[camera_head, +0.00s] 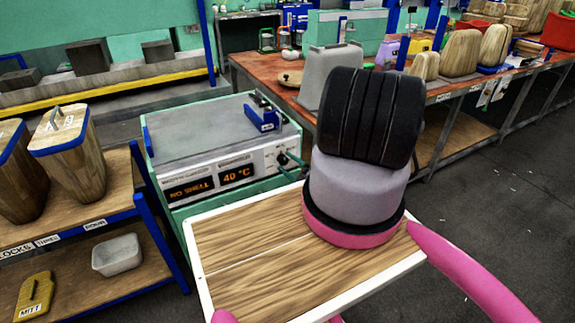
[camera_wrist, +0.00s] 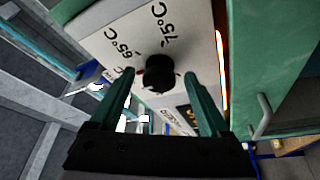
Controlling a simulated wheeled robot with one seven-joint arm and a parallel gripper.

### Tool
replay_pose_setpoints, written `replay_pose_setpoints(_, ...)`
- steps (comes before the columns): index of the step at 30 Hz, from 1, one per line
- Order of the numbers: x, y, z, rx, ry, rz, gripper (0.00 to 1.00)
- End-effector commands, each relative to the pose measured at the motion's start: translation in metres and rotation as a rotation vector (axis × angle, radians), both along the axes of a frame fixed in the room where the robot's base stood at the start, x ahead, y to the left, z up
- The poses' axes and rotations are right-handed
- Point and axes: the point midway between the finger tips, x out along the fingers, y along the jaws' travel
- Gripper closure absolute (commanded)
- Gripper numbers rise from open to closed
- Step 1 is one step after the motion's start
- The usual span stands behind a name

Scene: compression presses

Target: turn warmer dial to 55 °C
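The warmer (camera_head: 215,125) is a grey-topped box with a lit front panel, and its display (camera_head: 236,175) reads 40 °C. Its dial shows in the wrist view as a round black knob (camera_wrist: 160,75) on a white panel. Labels 65°C and 75°C are printed around the knob, and a small reddish mark shows at its left side. My gripper (camera_wrist: 159,78) is open, with its two teal fingers on either side of the knob and a visible gap on each side. Depth contact is unclear.
A wood-topped tray surface (camera_head: 255,265) is in front of the warmer. A shelf (camera_head: 100,200) with wooden blocks stands at left. A red-topped bench (camera_head: 275,80) runs behind at right. In the wrist view a green frame (camera_wrist: 270,60) with a grey handle is close at right.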

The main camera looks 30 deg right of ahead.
Motion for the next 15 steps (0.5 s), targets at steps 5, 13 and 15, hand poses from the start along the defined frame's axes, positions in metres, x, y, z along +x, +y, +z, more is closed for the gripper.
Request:
replay_pose_setpoints(5, -0.003, -0.001, 0.000, 0.000, 0.000, 0.000, 0.20)
replay_pose_setpoints(13, -0.042, -0.018, -0.009, 0.001, 0.002, -0.004, 0.20)
replay_pose_setpoints(15, -0.056, -0.023, -0.012, 0.002, 0.002, -0.004, 0.20)
